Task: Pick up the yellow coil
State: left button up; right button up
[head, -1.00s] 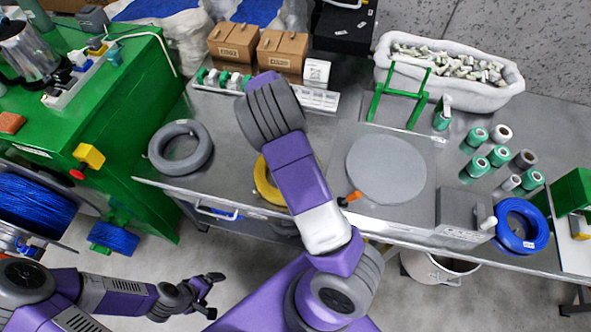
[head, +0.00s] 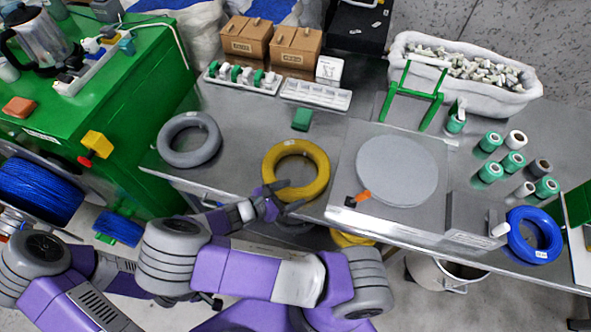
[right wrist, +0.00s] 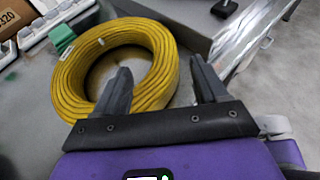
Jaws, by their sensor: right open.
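The yellow coil (head: 322,172) lies flat on the grey table, left of the round grey plate. My right gripper (head: 284,197) is open and empty at the coil's lower left, by the table's front edge. In the right wrist view the yellow coil (right wrist: 70,85) lies just beyond the open right gripper (right wrist: 160,70). One finger overlaps the coil's ring and the other is beside its right side. I cannot tell whether they touch. My left gripper is mostly hidden behind my right arm.
Part of another yellow coil (head: 345,240) shows below the table edge. A grey coil (head: 163,152) lies left and a blue coil (head: 550,235) far right. A small green block (head: 302,119) sits behind the yellow coil. The round plate's raised base (head: 345,205) stands close on its right.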

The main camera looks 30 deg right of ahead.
aim_at(312, 187)
jog(key=b+x, duration=0.2)
jog(key=x, duration=0.4)
jog(key=shift+s+a+f, duration=0.1)
jog(key=shift+s, duration=0.05)
jog(key=shift+d+f, duration=0.1)
jog(key=shift+d, duration=0.3)
grip_shut()
